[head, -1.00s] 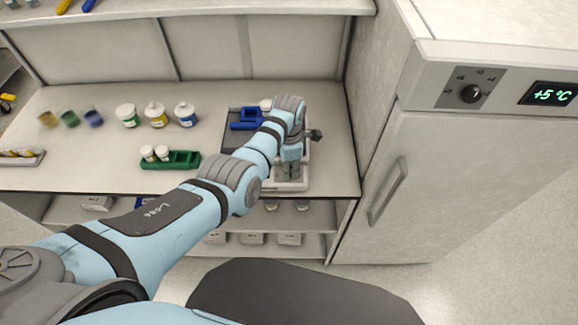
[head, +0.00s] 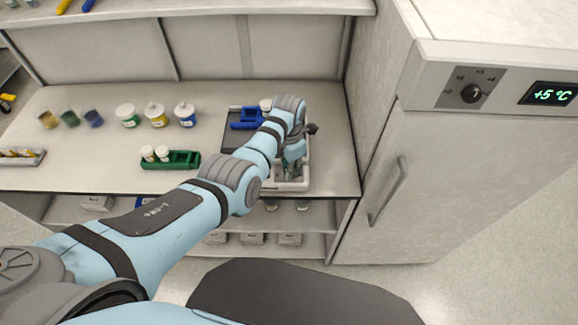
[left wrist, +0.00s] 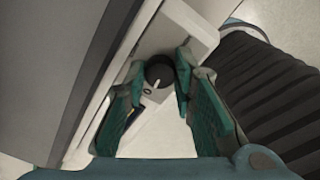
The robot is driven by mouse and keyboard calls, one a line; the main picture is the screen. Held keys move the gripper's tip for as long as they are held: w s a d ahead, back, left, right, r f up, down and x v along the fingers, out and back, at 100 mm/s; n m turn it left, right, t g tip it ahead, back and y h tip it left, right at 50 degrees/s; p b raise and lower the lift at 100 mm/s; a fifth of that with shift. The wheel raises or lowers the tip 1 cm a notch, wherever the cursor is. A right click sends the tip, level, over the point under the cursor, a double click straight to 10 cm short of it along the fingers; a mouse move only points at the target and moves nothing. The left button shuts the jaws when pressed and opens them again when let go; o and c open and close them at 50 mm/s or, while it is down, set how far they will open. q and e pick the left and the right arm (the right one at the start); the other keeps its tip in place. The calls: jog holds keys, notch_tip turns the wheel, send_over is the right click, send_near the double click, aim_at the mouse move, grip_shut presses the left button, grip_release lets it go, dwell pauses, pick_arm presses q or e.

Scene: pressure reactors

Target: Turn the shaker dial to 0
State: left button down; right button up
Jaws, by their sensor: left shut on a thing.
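The shaker (head: 304,182) stands on the bench against the fridge side, with a pale body, a dark top plate and a blue rack (head: 247,119) on it. Its dial (left wrist: 159,72) is a round black knob with a white mark, on the pale front panel in the left wrist view. The mark points toward the lower part of that picture. My left gripper (left wrist: 158,68) has its green-padded fingers on both sides of the dial and is shut on it. In the head view my left gripper (head: 293,155) covers the dial. My right gripper is out of view.
A green rack (head: 181,160) with white-capped jars and several lidded jars (head: 157,115) stand left on the bench. The fridge (head: 440,180) rises close on the right, with its own knob (head: 471,93) and a +5 °C display (head: 548,94).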

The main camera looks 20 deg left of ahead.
pick_arm(q)
jog(key=shift+w+r, duration=0.1)
jog(key=c, duration=1.3)
grip_release()
jog(key=shift+c, duration=0.2)
notch_tip(320, 180, up, 8)
jog(key=shift+d, duration=0.1)
